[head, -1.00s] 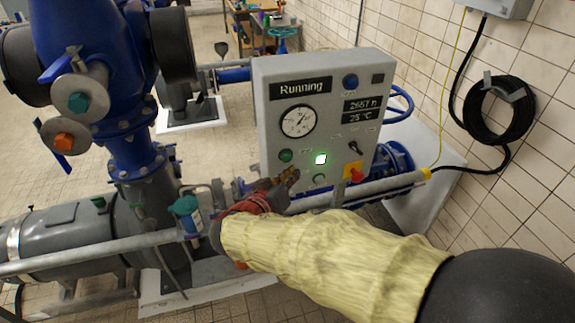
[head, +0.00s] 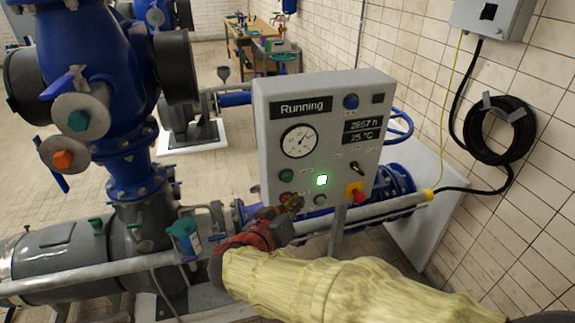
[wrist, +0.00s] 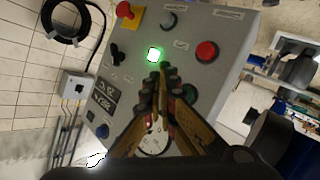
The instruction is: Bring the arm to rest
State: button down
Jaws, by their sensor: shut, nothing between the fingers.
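My gripper (head: 296,202) is shut and empty in front of the lower left part of the grey control panel (head: 330,90). In the wrist view its fingertips (wrist: 163,72) point at the panel, just below a lit green-white button (wrist: 154,54). That button (head: 322,180) also glows in the head view, and the display (head: 303,107) reads "Running". My arm, in a yellow sleeve, reaches in from the lower right of the head view. I cannot tell exactly how far the fingertips are from the panel face; no contact is clear.
A red knob on a yellow plate (head: 355,193) sits at the panel's lower right. A grey rail (head: 100,274) runs below my gripper. Blue pump piping (head: 95,140) stands at the left. A tiled wall with a coiled black hose (head: 497,130) is at the right.

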jog(key=s+d+f+n+g+y, duration=0.1)
jog(key=s+d+f+n+g, duration=0.3)
jog(key=s, duration=0.4)
jog(key=s+d+f+n+g+y, duration=0.1)
jog(key=s+d+f+n+g, duration=0.3)
jog(key=s, duration=0.4)
jog(key=s+d+r+m+y, duration=0.4)
jog(key=s+d+r+m, duration=0.3)
jog(key=s+d+m, duration=0.1)
jog(key=shift+s+t+y+b, duration=0.15)
jog(key=shift+t+y+b, duration=0.15)
jog(key=shift+b, duration=0.05)
